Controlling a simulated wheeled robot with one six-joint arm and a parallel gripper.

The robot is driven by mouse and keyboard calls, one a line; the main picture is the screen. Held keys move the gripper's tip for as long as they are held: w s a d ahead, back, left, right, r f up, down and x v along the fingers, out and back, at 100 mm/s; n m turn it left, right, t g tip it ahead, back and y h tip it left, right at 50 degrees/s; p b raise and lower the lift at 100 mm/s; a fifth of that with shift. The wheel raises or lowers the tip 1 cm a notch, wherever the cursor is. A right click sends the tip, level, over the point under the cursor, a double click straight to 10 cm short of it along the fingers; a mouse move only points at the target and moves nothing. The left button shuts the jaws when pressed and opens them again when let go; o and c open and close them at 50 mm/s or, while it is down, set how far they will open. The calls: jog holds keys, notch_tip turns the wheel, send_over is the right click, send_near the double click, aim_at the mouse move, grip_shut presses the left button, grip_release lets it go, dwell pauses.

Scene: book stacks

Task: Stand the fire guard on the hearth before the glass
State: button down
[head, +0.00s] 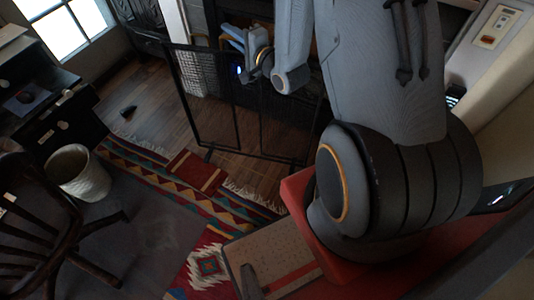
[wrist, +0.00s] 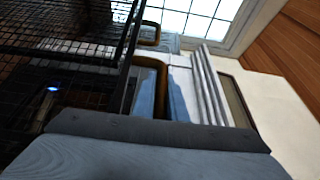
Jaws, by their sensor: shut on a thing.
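The fire guard (head: 208,100) is a black-framed mesh screen with several panels. It is upright, slightly tilted in the head view, above the wooden floor near the rug's fringe; I cannot tell whether its feet touch the floor. My gripper (head: 243,52) is shut on the guard's upper part; my arm hides some of the grip. In the wrist view the guard's mesh (wrist: 65,45) fills the upper left, close to the gripper. The glass and the hearth are not clearly visible; the guard and my arm cover the dark area behind.
A patterned rug (head: 205,262) covers the near floor. A pale waste bin (head: 80,175), a dark chair (head: 40,220) and a desk (head: 65,115) stand at left.

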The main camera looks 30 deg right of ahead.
jog(key=w+d+f+m+t+h+b, duration=0.1)
jog(key=w+d+f+m+h+b, duration=0.1)
jog(key=w+d+f+b, duration=1.7)
notch_tip(320, 180, down, 4)
jog(key=d+h+b, duration=0.1)
jog(key=b, duration=0.6)
jog(key=shift+w+d+r+h, duration=0.15)
jog(key=shift+d+h, duration=0.15)
jog(key=shift+d, duration=0.1)
notch_tip(320, 180, down, 10)
jog(key=b, duration=0.1)
jog(key=shift+b, duration=0.35)
jog(key=c, duration=2.1)
grip_release()
jog(key=shift+f, duration=0.35)
jog(key=o, duration=0.3)
